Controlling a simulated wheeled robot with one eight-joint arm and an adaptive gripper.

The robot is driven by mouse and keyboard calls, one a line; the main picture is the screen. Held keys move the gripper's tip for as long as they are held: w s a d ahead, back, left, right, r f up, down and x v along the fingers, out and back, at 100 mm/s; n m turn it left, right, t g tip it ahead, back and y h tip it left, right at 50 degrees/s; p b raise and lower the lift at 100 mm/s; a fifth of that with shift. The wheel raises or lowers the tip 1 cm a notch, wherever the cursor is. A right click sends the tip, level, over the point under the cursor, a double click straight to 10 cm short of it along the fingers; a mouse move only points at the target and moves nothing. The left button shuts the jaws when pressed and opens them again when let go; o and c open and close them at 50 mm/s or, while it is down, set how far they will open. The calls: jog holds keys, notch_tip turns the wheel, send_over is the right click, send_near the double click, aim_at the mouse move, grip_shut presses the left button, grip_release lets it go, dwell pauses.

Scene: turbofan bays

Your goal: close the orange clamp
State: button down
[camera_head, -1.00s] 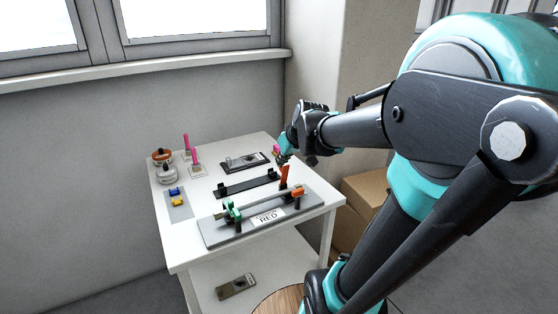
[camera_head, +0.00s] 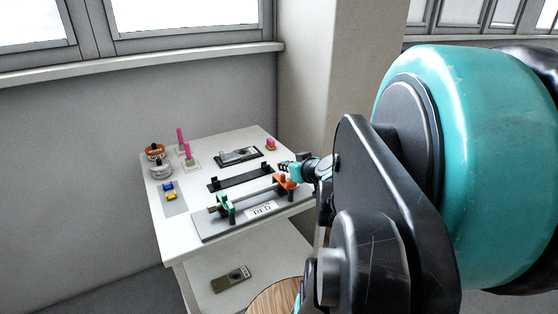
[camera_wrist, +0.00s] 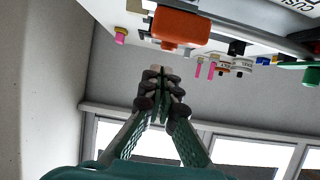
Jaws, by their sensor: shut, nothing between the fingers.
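The orange clamp (camera_head: 285,181) sits at the right end of the grey fixture marked RED (camera_head: 245,219). Its lever no longer stands upright and lies low across the rod's end. In the wrist view the orange clamp (camera_wrist: 178,27) is a broad orange block at the top, in an upside-down picture. My gripper (camera_head: 285,167) is just behind the clamp in the head view, shut and empty. In the wrist view my gripper's fingertips (camera_wrist: 160,72) are together, apart in the picture from the orange block. The green clamp (camera_head: 226,206) is at the fixture's left end.
Behind the fixture are a black rail (camera_head: 240,179) and a grey plate with a part (camera_head: 238,156). Pink pegs, round jars and blue and yellow pieces stand at the left. A pink item (camera_head: 271,145) is at the back right. The wall pillar is behind the table.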

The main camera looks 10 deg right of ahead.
jog(key=shift+s+d+f, duration=0.25)
jog(key=shift+s+f, duration=0.55)
jog(key=shift+f, duration=0.05)
jog(key=shift+s+f, duration=0.25)
